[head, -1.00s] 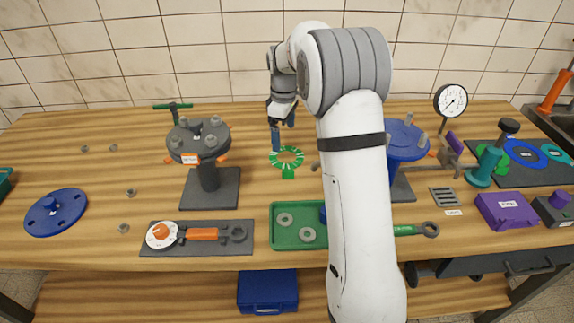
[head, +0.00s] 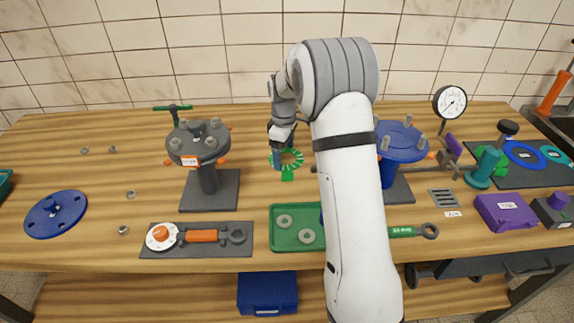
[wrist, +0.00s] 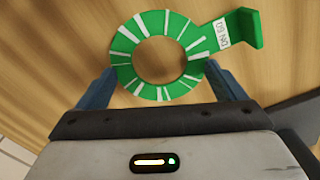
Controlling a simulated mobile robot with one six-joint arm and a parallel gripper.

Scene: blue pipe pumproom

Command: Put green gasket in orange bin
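The green gasket (head: 298,161) is a flat ring with white stripes and a labelled tab, on the wooden bench behind the green tray. In the wrist view the gasket (wrist: 123,45) fills the upper middle, its tab pointing right. My gripper (head: 282,161) is low at the gasket in the head view, partly covering its left side. In the wrist view my gripper (wrist: 160,80) is open, one blue finger on each side of the ring's near part. I cannot tell whether the fingers touch it. No orange bin is visible in these views.
A dark flanged stand (head: 207,180) is left of the gasket and a blue flanged stand (head: 400,155) is right of it. A green tray (head: 279,237) with grey washers lies in front. A blue disc (head: 68,216) is at far left. Bench space between disc and dark stand is mostly clear.

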